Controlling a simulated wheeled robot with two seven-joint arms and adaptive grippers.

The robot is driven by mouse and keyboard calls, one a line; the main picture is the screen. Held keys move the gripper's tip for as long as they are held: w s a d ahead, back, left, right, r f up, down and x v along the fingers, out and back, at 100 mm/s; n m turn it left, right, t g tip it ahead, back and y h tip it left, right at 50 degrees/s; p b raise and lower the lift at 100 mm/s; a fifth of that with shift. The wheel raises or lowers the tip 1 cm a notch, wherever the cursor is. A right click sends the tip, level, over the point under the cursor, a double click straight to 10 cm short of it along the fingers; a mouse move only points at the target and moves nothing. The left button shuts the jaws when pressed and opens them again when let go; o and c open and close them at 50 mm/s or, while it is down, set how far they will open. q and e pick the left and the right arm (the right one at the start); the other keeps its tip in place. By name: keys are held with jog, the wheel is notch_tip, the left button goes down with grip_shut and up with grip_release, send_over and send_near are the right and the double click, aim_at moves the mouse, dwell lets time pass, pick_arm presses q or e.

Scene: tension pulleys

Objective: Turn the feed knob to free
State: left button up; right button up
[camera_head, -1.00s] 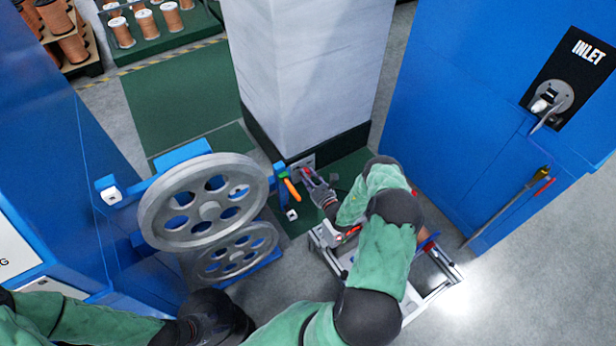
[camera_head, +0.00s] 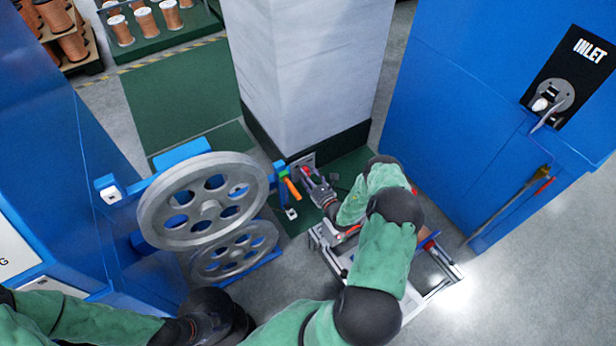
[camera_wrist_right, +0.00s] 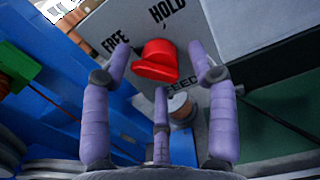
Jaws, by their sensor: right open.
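The red feed knob (camera_wrist_right: 157,62) sits on a grey plate (camera_wrist_right: 130,22) marked FREE, HOLD and FEED in the right wrist view. My right gripper (camera_wrist_right: 160,65) is open, its purple fingers spread on either side of the knob. I cannot tell whether any finger touches it. The knob's pointed end is toward the left, below the word FREE. In the head view my right gripper (camera_head: 318,186) is at the foot of the white column, where the knob is very small. My left arm shows at the lower left, and its fingers are not in view.
Two grey spoked pulleys (camera_head: 205,200) stand left of my right gripper. An orange handle (camera_head: 291,188) is close beside it. The white column (camera_head: 300,70) stands behind, and a metal-framed cart (camera_head: 440,285) is under my right arm. A blue INLET cabinet (camera_head: 450,120) is at right.

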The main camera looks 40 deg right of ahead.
jog(key=s+a, duration=0.1)
jog(key=s, duration=1)
jog(key=shift+s+a, duration=0.2)
jog(key=shift+s, duration=0.2)
